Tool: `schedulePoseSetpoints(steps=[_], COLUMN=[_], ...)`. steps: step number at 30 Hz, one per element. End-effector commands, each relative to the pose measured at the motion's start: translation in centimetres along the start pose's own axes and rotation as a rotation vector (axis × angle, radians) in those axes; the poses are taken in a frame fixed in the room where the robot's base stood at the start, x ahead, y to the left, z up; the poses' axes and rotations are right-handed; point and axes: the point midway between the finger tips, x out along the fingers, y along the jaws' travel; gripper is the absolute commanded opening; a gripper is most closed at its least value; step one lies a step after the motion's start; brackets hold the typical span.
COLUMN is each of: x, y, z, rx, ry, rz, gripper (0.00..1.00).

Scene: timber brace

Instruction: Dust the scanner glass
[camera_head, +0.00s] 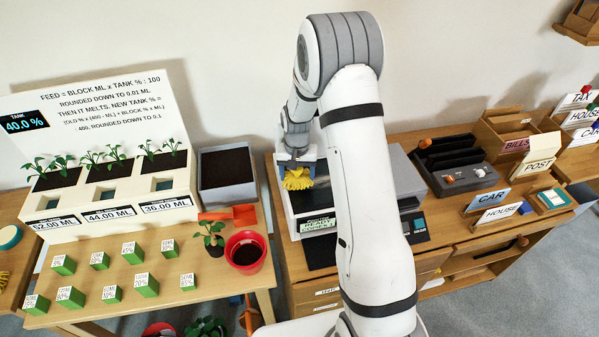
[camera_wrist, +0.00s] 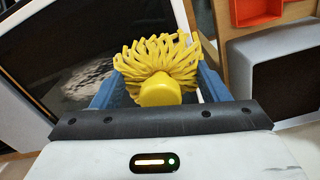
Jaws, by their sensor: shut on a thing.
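My gripper (camera_head: 296,161) is shut on a yellow duster (camera_head: 298,179) with a mop-like head of strands. In the wrist view the duster (camera_wrist: 160,65) sits between the blue fingers (camera_wrist: 157,90), its round yellow end towards the camera. The scanner (camera_head: 288,205) is on the wooden desk behind my arm, with a small display at its front. The duster is over its left part; I cannot tell whether the strands touch the glass. In the wrist view the dark scanner glass (camera_wrist: 65,85) shows a greyish speckled dusty patch left of the duster. My arm hides much of the scanner.
Left of the desk, a table holds green labelled blocks (camera_head: 147,285), a planter with seedlings (camera_head: 105,190), a red pot (camera_head: 245,252) and an orange-red scoop (camera_head: 229,215). On the right are a dark slotted device (camera_head: 452,162) and labelled card boxes (camera_head: 497,215).

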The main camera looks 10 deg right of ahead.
Motion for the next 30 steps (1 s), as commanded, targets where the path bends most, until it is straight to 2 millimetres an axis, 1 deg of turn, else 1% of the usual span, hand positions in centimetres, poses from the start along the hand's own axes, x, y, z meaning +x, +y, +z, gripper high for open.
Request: schedulePoseSetpoints(steps=[11,30], x=[0.1,1.4], y=[0.0,-0.1], z=[0.0,0.0], rx=[-0.001,-0.002], ry=[0.000,0.000], rz=[0.000,0.000], gripper=[0.50,0.50])
